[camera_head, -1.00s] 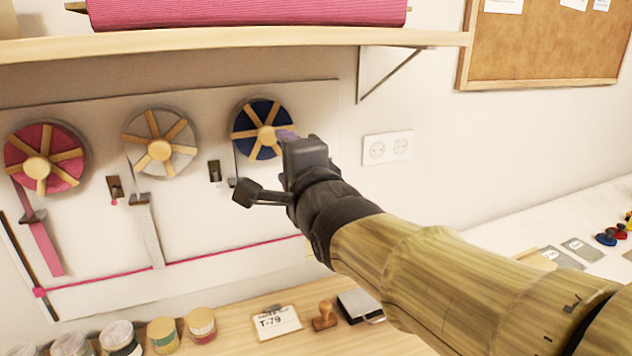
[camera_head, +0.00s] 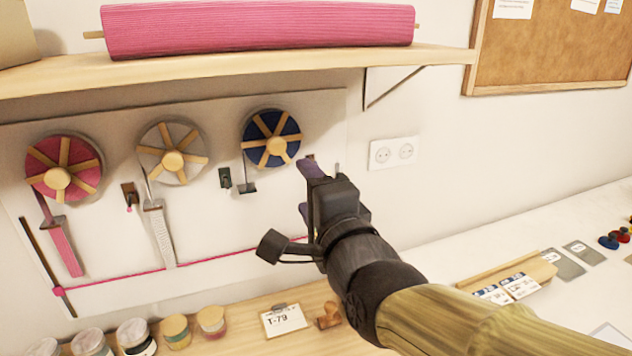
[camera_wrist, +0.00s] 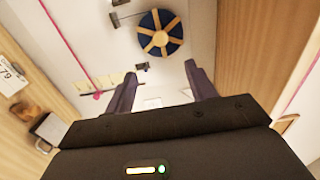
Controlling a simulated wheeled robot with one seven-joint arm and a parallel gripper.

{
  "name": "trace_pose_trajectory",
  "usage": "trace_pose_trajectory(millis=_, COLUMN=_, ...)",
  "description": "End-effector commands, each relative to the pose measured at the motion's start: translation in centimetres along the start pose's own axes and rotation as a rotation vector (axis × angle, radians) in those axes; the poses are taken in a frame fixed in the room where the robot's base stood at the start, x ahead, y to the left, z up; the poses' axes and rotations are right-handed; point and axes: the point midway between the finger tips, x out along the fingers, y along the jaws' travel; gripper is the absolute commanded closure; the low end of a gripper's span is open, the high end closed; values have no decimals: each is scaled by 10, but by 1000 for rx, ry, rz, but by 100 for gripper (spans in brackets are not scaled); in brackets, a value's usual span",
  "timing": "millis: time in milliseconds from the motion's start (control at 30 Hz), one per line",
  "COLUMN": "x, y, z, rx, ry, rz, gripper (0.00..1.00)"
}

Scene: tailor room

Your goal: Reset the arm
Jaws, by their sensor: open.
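My gripper (camera_head: 308,182) is in front of the wall board, to the lower right of the blue ribbon reel (camera_head: 271,138). In the wrist view my gripper's two dark fingers (camera_wrist: 158,84) stand apart with nothing between them. The blue reel also shows there (camera_wrist: 159,34), beyond the fingertips and apart from them. My arm reaches in from the lower right and hides part of the board and bench.
A shelf (camera_head: 230,68) with a pink fabric roll (camera_head: 258,30) runs above. Pink (camera_head: 64,168) and white (camera_head: 172,155) reels hang left. Below are several jars (camera_head: 135,336), a T-79 card (camera_head: 283,320) and a wooden stamp (camera_head: 329,316). A card tray (camera_head: 540,270) stands right. Wall space right of the socket (camera_head: 393,152) is clear.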

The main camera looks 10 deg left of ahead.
Motion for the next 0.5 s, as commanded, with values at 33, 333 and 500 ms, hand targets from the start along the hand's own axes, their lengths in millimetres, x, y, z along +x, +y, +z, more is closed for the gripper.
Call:
trace_pose_trajectory(millis=33, x=-1, y=-2, z=1, rx=0, ry=-2, rz=2, gripper=44)
trace_pose_trajectory(millis=333, x=-3, y=1, z=-1, rx=-2, ry=5, rz=4, gripper=44)
trace_pose_trajectory(millis=500, x=-3, y=2, z=-1, rx=-4, ry=5, rz=6, gripper=44)
